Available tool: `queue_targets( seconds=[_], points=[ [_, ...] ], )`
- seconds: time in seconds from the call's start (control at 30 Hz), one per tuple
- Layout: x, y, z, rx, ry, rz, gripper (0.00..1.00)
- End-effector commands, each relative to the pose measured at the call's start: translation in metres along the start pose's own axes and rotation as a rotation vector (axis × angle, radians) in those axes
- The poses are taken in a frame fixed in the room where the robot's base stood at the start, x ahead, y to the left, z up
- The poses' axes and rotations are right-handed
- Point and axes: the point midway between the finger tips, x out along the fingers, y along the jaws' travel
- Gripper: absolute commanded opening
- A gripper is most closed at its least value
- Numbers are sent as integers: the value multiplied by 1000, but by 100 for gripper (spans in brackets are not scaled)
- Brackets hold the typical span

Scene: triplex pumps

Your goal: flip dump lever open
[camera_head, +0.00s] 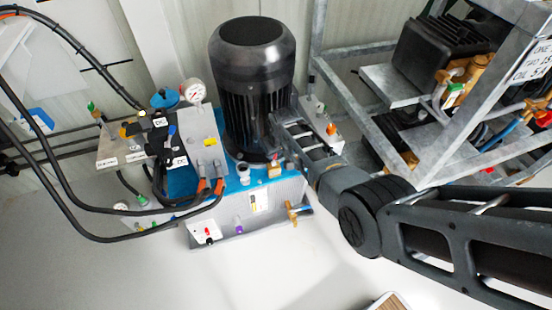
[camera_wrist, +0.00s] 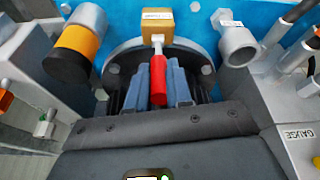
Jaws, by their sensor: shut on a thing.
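In the wrist view, a red-handled lever (camera_wrist: 158,84) on a metal stem comes out of a brass block (camera_wrist: 157,22) with a small label too blurred to read. The lever points from the block toward my gripper (camera_wrist: 157,76). My gripper's two blue-grey fingers stand on either side of the red handle and are shut on it. In the head view, my arm reaches in from the right toward the pump unit beside the black motor (camera_head: 252,75). The lever and fingertips cannot be made out clearly there.
In the wrist view, an orange-banded cylinder (camera_wrist: 82,42) stands left and a grey pipe fitting (camera_wrist: 237,45) right, both close to the fingers. A gauge block (camera_wrist: 285,110) is at right. In the head view, a metal frame (camera_head: 365,115) stands right and black hoses (camera_head: 60,190) hang left.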

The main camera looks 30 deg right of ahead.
Motion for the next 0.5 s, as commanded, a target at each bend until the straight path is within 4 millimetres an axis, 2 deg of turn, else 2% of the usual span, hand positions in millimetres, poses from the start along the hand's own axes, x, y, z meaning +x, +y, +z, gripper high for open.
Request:
queue_targets(
  seconds=[0.5],
  points=[
    [5,3,-12,5,-149,-29,0]
  ],
)
